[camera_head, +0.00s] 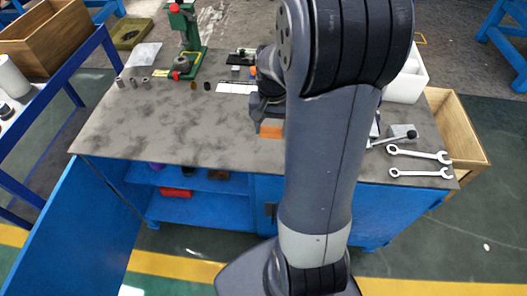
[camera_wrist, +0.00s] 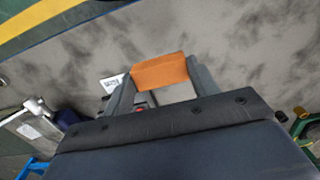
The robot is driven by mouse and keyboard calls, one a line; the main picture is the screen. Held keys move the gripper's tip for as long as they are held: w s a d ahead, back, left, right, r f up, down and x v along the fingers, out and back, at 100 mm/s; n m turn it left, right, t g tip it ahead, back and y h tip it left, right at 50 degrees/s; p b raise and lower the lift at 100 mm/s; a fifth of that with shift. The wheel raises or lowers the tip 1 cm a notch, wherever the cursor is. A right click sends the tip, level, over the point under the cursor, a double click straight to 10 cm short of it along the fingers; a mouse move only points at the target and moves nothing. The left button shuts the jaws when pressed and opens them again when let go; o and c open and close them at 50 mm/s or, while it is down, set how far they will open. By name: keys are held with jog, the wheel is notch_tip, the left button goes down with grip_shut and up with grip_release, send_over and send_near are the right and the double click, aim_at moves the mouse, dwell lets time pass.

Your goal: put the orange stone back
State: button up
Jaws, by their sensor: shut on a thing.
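The orange stone (camera_wrist: 160,74) is a block held between the two fingers of my gripper (camera_wrist: 163,80) in the wrist view. In the head view the orange stone (camera_head: 271,131) shows just left of my forearm, below my gripper (camera_head: 268,112), over the grey worktop (camera_head: 180,130). My gripper is shut on it. I cannot tell how high it is above the worktop. My arm hides the middle of the worktop and whatever lies behind it.
A green press (camera_head: 186,40) stands at the back left, with several small metal parts near it. Two wrenches (camera_head: 420,171) and a grey block with a lever (camera_head: 402,133) lie at the right. A white container (camera_head: 408,80) stands behind. The left front worktop is clear.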

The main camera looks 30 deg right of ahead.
aim_at(271, 152)
notch_tip(271, 152, down, 8)
jog(key=shift+r+b, duration=0.1)
jog(key=shift+b, duration=0.35)
jog(key=o, duration=0.9)
notch_tip(271, 152, up, 12)
jog(key=shift+p, duration=0.85)
